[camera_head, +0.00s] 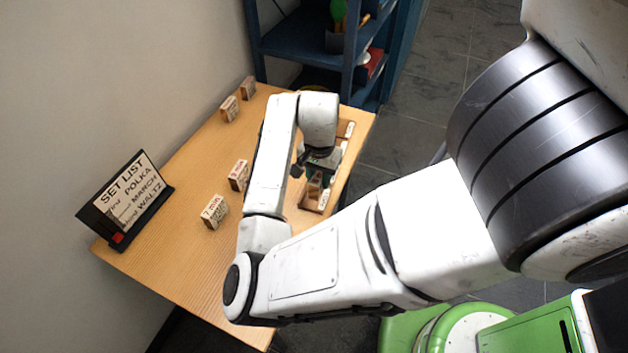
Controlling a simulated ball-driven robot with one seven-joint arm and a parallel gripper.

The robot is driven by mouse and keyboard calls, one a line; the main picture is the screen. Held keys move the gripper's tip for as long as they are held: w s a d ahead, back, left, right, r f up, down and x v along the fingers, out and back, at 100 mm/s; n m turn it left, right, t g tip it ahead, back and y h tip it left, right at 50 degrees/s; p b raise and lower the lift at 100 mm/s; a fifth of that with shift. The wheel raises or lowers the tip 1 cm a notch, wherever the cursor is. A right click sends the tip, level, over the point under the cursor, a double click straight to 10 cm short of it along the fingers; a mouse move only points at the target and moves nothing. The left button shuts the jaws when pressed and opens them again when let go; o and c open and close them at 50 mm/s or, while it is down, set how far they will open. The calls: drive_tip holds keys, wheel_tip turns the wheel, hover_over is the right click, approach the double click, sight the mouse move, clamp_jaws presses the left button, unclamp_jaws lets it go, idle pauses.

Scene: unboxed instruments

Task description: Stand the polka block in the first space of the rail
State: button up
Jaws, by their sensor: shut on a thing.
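My gripper (318,176) is low over the rail (347,130) near the table's right edge, pointing down. It is shut on a small block, mostly hidden by the fingers and wrist; its label cannot be read, so I cannot tell if it is the polka block. I cannot tell whether the held block touches the rail. The rail is a long wooden holder with pale parts showing at both ends; my arm hides its middle. The set list sign (127,200) stands at the table's left and lists polka, march and waltz from top to bottom.
Small labelled blocks stand on the wooden table (190,265): one at the front (214,212), one behind it (238,175), and two at the back (229,108) (248,87). A blue shelf (300,45) stands beyond the table. The table's front left is clear.

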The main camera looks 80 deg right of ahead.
sight(315, 177)
drive_tip(key=d+f, duration=0.1)
drive_tip(key=w+d+f, duration=0.1)
drive_tip(key=f, duration=0.1)
drive_tip(key=shift+w, duration=0.2)
drive_tip(key=shift+d+f+p, duration=0.1)
drive_tip(key=shift+f+p, duration=0.45)
drive_tip(key=shift+f, duration=1.15)
drive_tip(key=shift+f, duration=0.15)
drive_tip(key=o, duration=1)
drive_tip(key=shift+o, duration=0.2)
drive_tip(key=shift+w, duration=0.1)
